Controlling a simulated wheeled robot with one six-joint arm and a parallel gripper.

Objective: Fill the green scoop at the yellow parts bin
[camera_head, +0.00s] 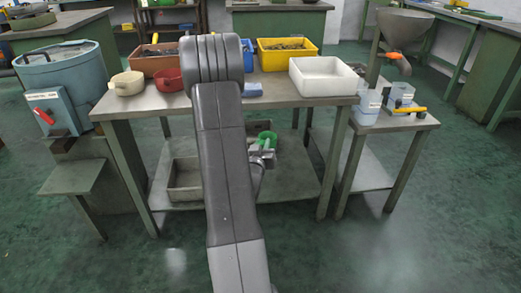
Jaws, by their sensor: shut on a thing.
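The yellow parts bin (287,53) stands at the back of the table, right of my arm, with dark small parts in it. The green scoop (267,139) shows just right of my arm, below the level of the table top in the picture. My gripper (262,153) is shut on the green scoop near its handle. The scoop is held in front of the table, apart from the bin. Whether anything lies in the scoop is too small to tell. My arm hides part of the table.
A side stand (400,121) holds clear containers under a funnel (403,25).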

